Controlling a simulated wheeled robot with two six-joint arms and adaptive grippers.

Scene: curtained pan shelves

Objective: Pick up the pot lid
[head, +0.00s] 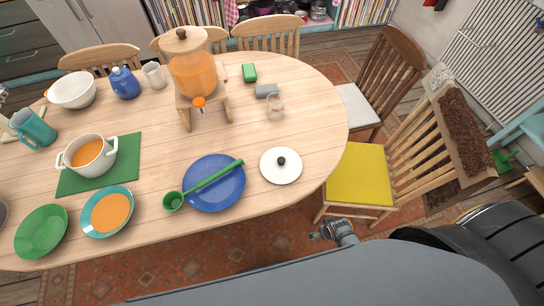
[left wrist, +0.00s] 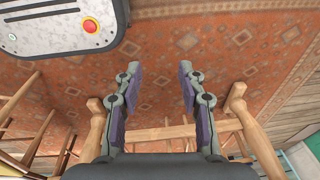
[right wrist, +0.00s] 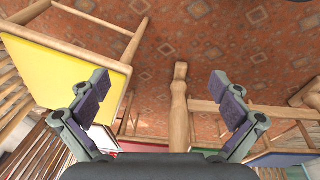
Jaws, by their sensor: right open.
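The pot lid (head: 282,173) is a round white disc with a black knob. It lies flat near the front right edge of the table, just right of a blue plate, knob up. The white two-handled pot (head: 92,167) with orange soup stands uncovered on a green mat at the left. My right gripper (right wrist: 160,88) is open and empty, its fingers wide apart. In the head view a gripper, apparently the right one, shows below the table edge by the yellow chair. My left gripper (left wrist: 160,75) is open and empty above the rug. Neither wrist view shows the lid.
A green ladle (head: 174,200) lies across the blue plate (head: 222,202), left of the lid. A clear glass (head: 276,107) and juice dispenser (head: 193,75) stand behind. The yellow-seated chair (head: 357,174) is close on the right. Bare tabletop surrounds the lid's back and right.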

